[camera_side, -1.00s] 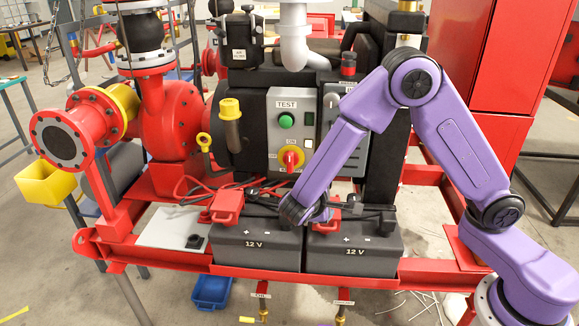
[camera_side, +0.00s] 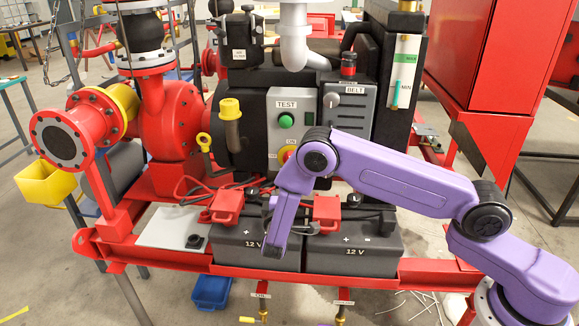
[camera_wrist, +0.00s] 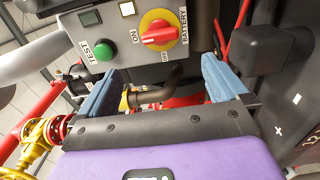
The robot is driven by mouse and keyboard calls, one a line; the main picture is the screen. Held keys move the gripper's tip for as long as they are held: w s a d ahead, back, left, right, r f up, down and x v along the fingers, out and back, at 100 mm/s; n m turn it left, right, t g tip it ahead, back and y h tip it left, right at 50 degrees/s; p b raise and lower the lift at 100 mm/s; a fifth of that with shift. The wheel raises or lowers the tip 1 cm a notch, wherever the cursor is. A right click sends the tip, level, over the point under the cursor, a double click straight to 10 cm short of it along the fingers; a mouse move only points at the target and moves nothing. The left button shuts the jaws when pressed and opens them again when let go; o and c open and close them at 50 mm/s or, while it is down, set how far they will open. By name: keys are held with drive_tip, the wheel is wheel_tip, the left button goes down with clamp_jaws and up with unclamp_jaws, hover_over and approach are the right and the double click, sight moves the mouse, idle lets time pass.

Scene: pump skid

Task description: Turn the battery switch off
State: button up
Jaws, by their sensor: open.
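The battery switch (camera_wrist: 162,33) is a red knob on a yellow disc, on a grey panel (camera_wrist: 105,17) in the wrist view. Its handle lies crosswise, one end toward the ON label. A second small label beside the disc is too small to read surely. No contact shows. In the side view my fingers are hidden behind my wrist.
A green TEST button (camera_wrist: 90,18) sits on the same panel. Two 12 V batteries (camera_side: 350,258) with red terminal covers and cables stand in front, below. A black block (camera_wrist: 258,50) is close to my right finger in the wrist view. A belt guard (camera_side: 348,120) stands right of the panel.

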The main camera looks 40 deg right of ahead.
drive_tip(key=x, duration=1.3)
drive_tip(key=shift+w+d, duration=0.1)
drive_tip(key=c, duration=1)
